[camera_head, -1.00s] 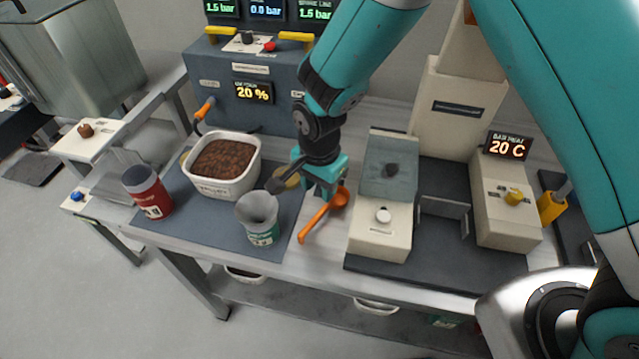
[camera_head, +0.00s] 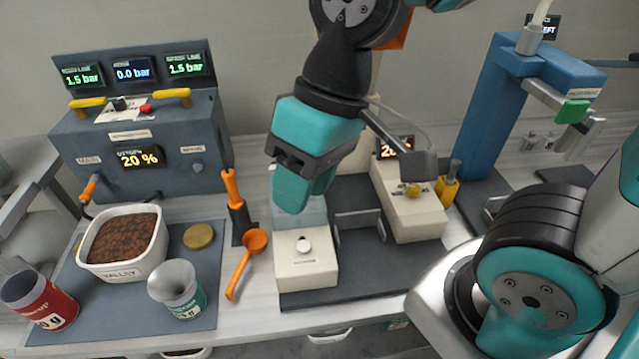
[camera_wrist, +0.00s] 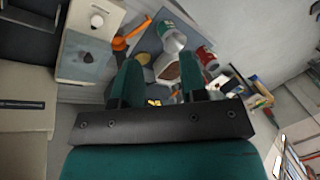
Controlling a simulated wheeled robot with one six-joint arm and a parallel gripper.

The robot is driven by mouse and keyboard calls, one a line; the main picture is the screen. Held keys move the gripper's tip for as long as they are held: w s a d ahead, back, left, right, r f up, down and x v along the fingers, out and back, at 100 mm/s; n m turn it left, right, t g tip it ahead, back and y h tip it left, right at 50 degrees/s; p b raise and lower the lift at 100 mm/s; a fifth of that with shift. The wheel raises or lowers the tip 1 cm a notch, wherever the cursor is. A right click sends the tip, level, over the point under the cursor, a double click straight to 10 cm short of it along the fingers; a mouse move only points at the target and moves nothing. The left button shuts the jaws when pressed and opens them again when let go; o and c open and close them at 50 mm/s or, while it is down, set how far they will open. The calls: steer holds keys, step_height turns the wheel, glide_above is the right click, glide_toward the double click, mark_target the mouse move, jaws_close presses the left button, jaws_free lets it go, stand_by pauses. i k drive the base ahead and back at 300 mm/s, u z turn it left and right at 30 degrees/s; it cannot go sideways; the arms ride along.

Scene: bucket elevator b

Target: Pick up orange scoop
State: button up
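The orange scoop (camera_head: 247,262) lies on the table, bowl toward the back and handle toward the front, between the blue-grey mat and the cream box with the white knob. It also shows in the wrist view (camera_wrist: 126,38), left of my fingers. My gripper (camera_head: 308,190) is raised in front of the cream box, up and to the right of the scoop in the head view. In the wrist view, my gripper (camera_wrist: 160,66) has its two teal fingers well apart with nothing held between them. The scoop is not touched.
An orange-handled tool (camera_head: 235,200) stands upright just behind the scoop. On the mat (camera_head: 205,318) are a white tub of brown pellets (camera_head: 110,272), a red cup (camera_head: 48,308), and a grey-and-green cup (camera_head: 180,292). The cream box (camera_head: 303,272) is close on the scoop's right.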

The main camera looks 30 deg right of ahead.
mark_target(254, 241)
steer(key=z, duration=2.65)
steer(key=k, duration=1.35)
steer(key=u, duration=1.9)
steer(key=i, duration=0.5)
